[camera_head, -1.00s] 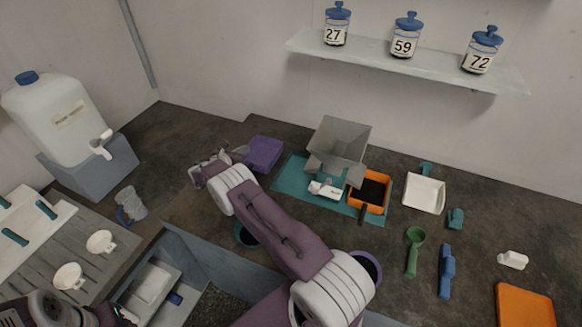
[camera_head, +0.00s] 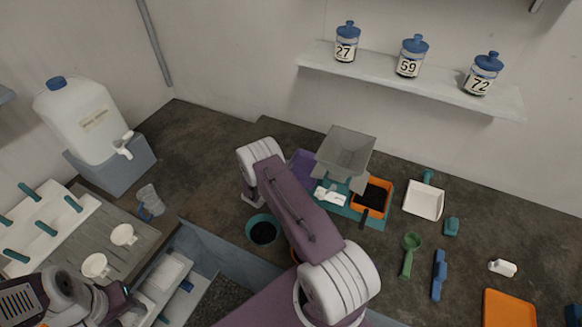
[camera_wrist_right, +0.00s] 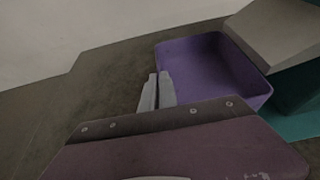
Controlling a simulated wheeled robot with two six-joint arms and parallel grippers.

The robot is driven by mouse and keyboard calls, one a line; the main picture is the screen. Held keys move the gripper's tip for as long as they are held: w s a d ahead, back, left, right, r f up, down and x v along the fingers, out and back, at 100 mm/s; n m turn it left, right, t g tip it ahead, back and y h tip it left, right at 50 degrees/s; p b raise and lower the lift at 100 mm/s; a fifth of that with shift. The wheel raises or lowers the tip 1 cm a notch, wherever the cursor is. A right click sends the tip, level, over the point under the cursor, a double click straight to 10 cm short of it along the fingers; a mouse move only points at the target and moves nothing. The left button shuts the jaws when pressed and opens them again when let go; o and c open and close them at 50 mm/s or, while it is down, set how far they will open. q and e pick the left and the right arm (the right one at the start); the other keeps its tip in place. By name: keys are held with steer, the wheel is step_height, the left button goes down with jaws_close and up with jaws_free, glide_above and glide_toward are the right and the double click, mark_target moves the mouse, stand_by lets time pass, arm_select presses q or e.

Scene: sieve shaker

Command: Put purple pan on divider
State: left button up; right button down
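The purple pan (camera_head: 299,167) is at the left of the grey hopper-topped unit (camera_head: 345,150), which I take to be the divider. It is partly hidden behind my right arm in the head view. In the right wrist view the pan (camera_wrist_right: 205,65) is close to the unit's grey side (camera_wrist_right: 275,35), at its upper right. My right gripper (camera_wrist_right: 157,92) has its fingers close together at the pan's near left wall and appears shut on it. In the head view its fingers are hidden by the wrist. My left arm is at the bottom left; its fingertips are not clear.
A teal mat (camera_head: 374,222) lies under the unit, with an orange tray of dark material (camera_head: 372,196) and a small white item (camera_head: 329,197). A white scoop (camera_head: 424,200), green scoop (camera_head: 408,257) and blue tool (camera_head: 438,275) lie to the right. A dark-filled teal cup (camera_head: 262,230) stands near.

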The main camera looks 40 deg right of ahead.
mark_target(300, 177)
steer(key=shift+s+d+f+p, duration=0.15)
steer(key=shift+s+d+f, duration=0.1)
steer(key=shift+s, duration=0.15)
steer(key=shift+s+d+f+p, duration=0.15)
steer(key=shift+s+f, duration=0.1)
steer(key=shift+s, duration=0.1)
steer(key=shift+f, duration=0.15)
steer(key=shift+w+f, duration=0.1)
steer(key=shift+f, duration=0.1)
arm_select(q)
steer(key=shift+r, duration=0.65)
arm_select(e)
steer(key=c, duration=1.7)
jaws_free()
steer(key=shift+r, duration=0.1)
